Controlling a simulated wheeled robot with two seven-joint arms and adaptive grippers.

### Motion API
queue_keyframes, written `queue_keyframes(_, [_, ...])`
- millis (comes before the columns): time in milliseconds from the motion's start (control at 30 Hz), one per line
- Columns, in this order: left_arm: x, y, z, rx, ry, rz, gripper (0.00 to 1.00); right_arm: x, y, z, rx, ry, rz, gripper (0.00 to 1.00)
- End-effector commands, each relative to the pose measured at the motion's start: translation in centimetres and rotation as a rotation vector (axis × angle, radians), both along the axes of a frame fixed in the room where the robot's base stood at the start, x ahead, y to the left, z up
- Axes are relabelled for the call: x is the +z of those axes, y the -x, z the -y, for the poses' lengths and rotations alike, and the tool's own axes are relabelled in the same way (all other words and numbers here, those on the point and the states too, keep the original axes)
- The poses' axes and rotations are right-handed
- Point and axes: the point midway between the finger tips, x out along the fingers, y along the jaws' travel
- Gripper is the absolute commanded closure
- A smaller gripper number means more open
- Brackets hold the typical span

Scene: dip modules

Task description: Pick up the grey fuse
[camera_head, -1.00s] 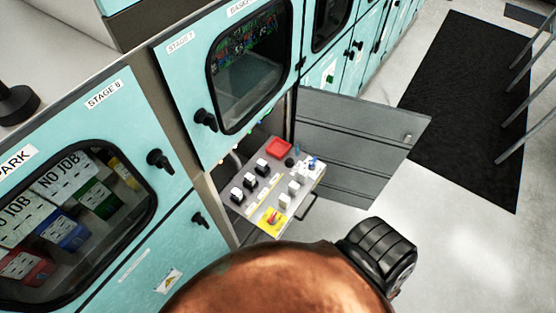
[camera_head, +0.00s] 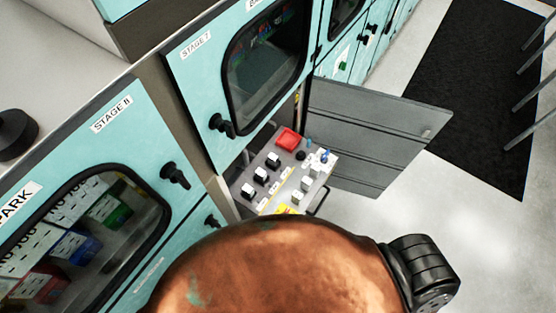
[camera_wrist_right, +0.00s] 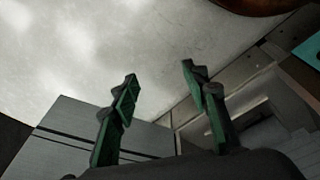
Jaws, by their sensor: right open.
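An open drawer (camera_head: 236,186) below the Stage 7 door holds several small fuse-like blocks. A row of black blocks with white tops (camera_head: 261,174) stands on its left side. A row of light grey blocks (camera_head: 306,183) stands to their right. I cannot tell for sure which one is the grey fuse. The drawer's near end is hidden. My right gripper (camera_wrist_right: 158,74) shows in the right wrist view with its green-edged fingers apart and nothing between them. No fuse shows clearly in that view. My left gripper is not in view.
A red square piece (camera_head: 288,139) and small blue-topped parts lie at the drawer's far end. A grey door (camera_head: 372,130) stands open beyond the drawer. Turquoise cabinets with black handles line the left. The pale floor (camera_head: 390,220) at the right is clear up to a black mat (camera_head: 475,100).

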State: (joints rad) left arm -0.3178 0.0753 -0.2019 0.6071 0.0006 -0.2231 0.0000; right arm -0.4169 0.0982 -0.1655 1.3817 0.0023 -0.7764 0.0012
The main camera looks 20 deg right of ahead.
Motion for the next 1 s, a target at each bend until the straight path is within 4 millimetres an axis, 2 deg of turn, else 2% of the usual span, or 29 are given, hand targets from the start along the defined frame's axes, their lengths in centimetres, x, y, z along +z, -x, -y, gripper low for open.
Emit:
queue_keyframes(33, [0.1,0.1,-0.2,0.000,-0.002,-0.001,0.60,3.0,-1.8,0.2,-0.007,0.002,0.023,0.58])
queue_keyframes(100, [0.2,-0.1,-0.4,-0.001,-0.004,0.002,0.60,6.9,-3.5,0.4,-0.015,0.005,0.038,0.58])
queue_keyframes(200, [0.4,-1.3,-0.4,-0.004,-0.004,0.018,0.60,11.9,-5.1,0.6,-0.024,0.009,0.057,0.58])
queue_keyframes(300, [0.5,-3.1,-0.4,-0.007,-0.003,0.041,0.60,15.8,-5.9,0.8,-0.029,0.013,0.071,0.58])
queue_keyframes(467, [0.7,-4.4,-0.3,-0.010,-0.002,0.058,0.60,20.8,-6.6,0.9,-0.033,0.016,0.092,0.58])
queue_keyframes(733, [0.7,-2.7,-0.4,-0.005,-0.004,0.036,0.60,28.3,-8.3,-0.2,-0.006,-0.001,0.141,0.58])
queue_keyframes(833, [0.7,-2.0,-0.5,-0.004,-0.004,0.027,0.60,31.2,-10.6,-2.0,0.048,-0.030,0.178,0.58])
queue_keyframes(1000, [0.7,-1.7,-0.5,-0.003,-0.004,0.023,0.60,32.8,-14.4,-5.5,0.146,-0.083,0.214,0.58])
